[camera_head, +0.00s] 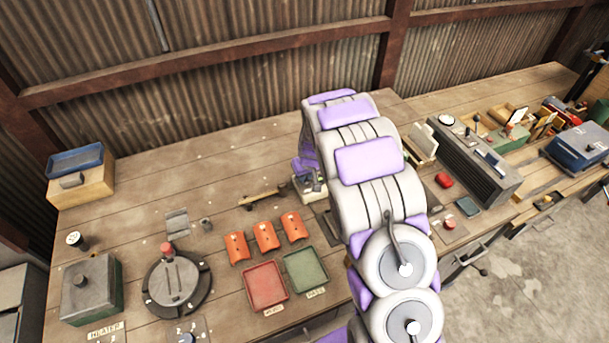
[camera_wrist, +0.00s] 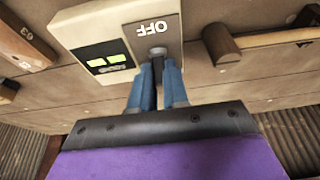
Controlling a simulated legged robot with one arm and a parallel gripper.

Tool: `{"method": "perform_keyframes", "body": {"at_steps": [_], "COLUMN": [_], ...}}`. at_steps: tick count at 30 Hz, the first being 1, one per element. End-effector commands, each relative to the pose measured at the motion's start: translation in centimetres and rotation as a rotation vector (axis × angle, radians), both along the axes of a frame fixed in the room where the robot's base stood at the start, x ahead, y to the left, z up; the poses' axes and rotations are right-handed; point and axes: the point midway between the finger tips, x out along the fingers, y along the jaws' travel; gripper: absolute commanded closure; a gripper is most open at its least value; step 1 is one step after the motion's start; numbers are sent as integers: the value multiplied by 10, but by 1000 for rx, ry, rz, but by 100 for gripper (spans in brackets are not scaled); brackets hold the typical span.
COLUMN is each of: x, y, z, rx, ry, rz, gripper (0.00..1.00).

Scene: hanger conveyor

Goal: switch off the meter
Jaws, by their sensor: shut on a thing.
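The meter (camera_wrist: 100,28) is a cream box with a dark display showing green segments and a grey panel marked OFF, seen upside down in the wrist view. A small grey switch knob (camera_wrist: 157,51) stands on that panel beside the OFF mark. My gripper (camera_wrist: 158,68) has its blue fingers close together at the knob, shut on it. The fingertips hide part of the knob, so its exact setting is unclear. In the head view the meter (camera_head: 309,196) is a small pale box behind my arm, partly hidden.
A wooden-handled tool (camera_wrist: 262,40) lies close to the meter in the wrist view. Orange pieces (camera_head: 265,236), a red tray (camera_head: 266,287) and a green tray (camera_head: 306,271) lie left of my arm. A long dark unit (camera_head: 470,160) stands right.

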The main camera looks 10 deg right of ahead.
Motion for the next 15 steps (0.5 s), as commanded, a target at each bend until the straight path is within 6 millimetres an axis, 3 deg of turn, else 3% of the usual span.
{"method": "perform_keyframes", "body": {"at_steps": [15], "x": [-14], "y": [0], "z": [-11], "rx": [63], "ry": [-270], "rz": [2], "gripper": [100]}}
